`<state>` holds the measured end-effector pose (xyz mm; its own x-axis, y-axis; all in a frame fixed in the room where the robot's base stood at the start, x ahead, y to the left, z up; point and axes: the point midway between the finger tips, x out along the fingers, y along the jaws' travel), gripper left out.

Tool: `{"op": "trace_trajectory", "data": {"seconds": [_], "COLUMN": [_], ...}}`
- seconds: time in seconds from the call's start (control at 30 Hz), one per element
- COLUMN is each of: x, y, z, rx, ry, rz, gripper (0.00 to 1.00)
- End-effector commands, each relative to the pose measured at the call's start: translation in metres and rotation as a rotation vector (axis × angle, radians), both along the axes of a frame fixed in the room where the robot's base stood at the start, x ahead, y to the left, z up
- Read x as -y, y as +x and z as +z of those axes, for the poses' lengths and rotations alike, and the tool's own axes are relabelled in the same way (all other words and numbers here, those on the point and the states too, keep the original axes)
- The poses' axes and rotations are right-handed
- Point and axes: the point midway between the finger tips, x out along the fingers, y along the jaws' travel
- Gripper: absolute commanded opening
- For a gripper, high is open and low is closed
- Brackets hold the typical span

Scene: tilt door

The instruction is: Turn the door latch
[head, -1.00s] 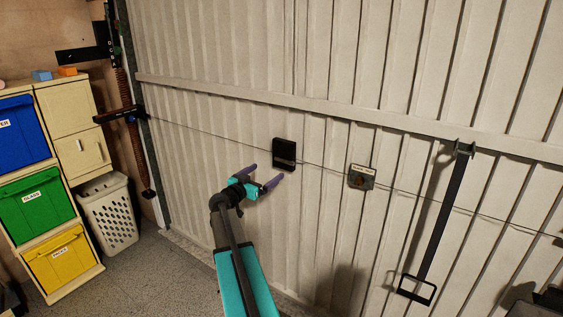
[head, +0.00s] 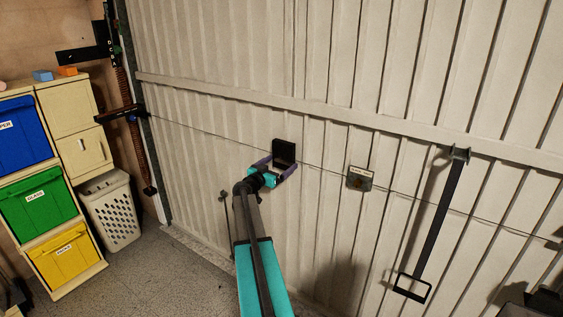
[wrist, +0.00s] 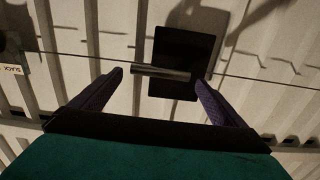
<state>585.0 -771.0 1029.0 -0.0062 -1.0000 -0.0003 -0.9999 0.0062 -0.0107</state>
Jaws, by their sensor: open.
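The door latch is a black square plate (head: 284,151) on the ribbed light door (head: 330,200). In the wrist view the plate (wrist: 181,50) carries a grey bar-like handle (wrist: 161,72) lying across it. My gripper (head: 279,164) is at the lower part of the plate in the head view. In the wrist view my gripper (wrist: 160,78) is open, with purple fingers on either side of the handle. The left fingertip is close to the handle's left end. The right finger is just beyond the plate's right side. I cannot tell whether either touches.
A thin cable (head: 325,170) runs across the door past the latch. A small labelled box (head: 359,178) is to the right, then a long black pull handle (head: 440,220). Shelves with coloured bins (head: 38,208) and a white basket (head: 110,210) stand at the left.

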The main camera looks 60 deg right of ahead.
Motion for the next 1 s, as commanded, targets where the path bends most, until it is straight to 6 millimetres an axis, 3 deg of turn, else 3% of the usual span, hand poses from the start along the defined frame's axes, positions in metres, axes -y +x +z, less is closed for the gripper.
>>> {"op": "trace_trajectory", "data": {"seconds": [0.47,0.8,0.83,1.0], "x": [0.008,0.007,0.02,0.008], "y": [0.0,0.0,0.0,-0.001], "z": [0.0,0.0,-0.001,-0.001], "rx": [0.0,0.0,0.0,0.001], "ry": [0.0,0.0,0.0,0.0], "rz": [0.0,0.0,-0.004,-0.001], "gripper": [0.95,0.37,0.35,0.35]}}
